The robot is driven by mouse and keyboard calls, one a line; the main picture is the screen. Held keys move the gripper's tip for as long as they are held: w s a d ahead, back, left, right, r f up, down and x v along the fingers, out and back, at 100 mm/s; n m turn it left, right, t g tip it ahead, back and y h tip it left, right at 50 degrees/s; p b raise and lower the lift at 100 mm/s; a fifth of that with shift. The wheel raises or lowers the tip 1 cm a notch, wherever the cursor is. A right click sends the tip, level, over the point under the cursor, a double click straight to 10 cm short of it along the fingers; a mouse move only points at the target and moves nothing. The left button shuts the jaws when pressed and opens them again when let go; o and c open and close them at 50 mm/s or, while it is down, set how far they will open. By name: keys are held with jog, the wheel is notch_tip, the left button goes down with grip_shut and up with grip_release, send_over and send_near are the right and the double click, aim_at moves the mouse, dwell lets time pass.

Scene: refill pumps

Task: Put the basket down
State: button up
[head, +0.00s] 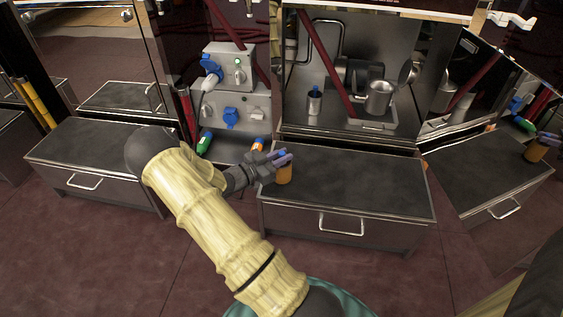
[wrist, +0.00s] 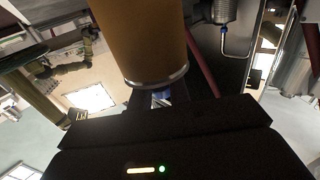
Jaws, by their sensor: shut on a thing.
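The held thing, which I take for the basket (head: 284,174), is an orange-brown cylinder at the left end of the middle dark cabinet top (head: 350,185). In the wrist view the basket (wrist: 145,40) is large and close, with a pale metal rim at its near end. My gripper (head: 280,159) is shut on it, and its purple-blue fingers show at the basket's upper end. A small blue and white bit shows beyond the rim in the wrist view. I cannot tell whether the basket touches the cabinet top.
The rest of the middle cabinet top is bare. Behind it, a recess holds a metal cup (head: 379,97), a small bottle (head: 314,101) and a slanted red bar. A grey box with blue sockets (head: 231,115) stands behind the gap on the left. Another bare cabinet (head: 100,150) stands left. Mirror-like panels show reflections.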

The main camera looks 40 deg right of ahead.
jog(key=shift+f, duration=0.4)
jog(key=shift+f, duration=0.25)
jog(key=o, duration=0.8)
jog(key=shift+c, duration=0.2)
jog(key=shift+r, duration=0.25)
jog(key=shift+a+r, duration=0.1)
jog(key=shift+a, duration=0.15)
jog(key=a+p, duration=0.5)
jog(key=a, duration=0.6)
jog(key=shift+w+a, duration=0.25)
jog(key=shift+w, duration=0.2)
